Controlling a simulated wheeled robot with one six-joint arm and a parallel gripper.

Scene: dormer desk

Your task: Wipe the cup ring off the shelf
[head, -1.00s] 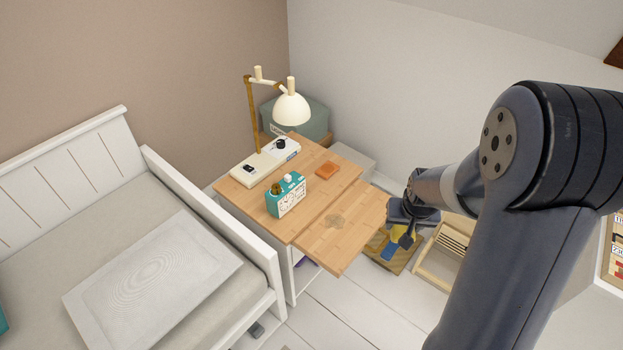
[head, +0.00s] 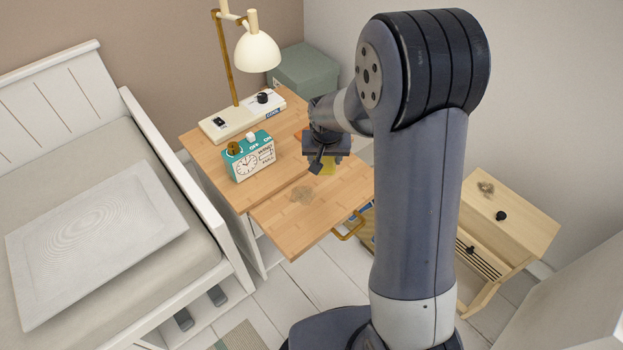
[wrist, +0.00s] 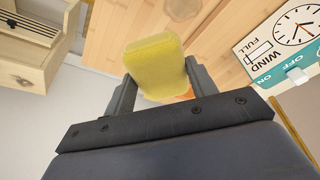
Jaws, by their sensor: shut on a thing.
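The cup ring (head: 303,194) is a faint brown-grey mark on the wooden pull-out shelf (head: 325,223) at the front of the bedside table. My gripper (head: 320,166) is shut on a yellow sponge (head: 328,169), which also shows between the fingers in the wrist view (wrist: 156,65). The sponge is above the back right part of the shelf, behind and to the right of the ring. I cannot tell if it touches the wood.
A teal clock (head: 250,157) stands on the tabletop, left of my gripper. A lamp (head: 258,52) and a cream box (head: 240,115) are behind it. An orange item (wrist: 188,94) lies partly hidden under the sponge in the wrist view. A wooden drawer stand (head: 510,220) is at right.

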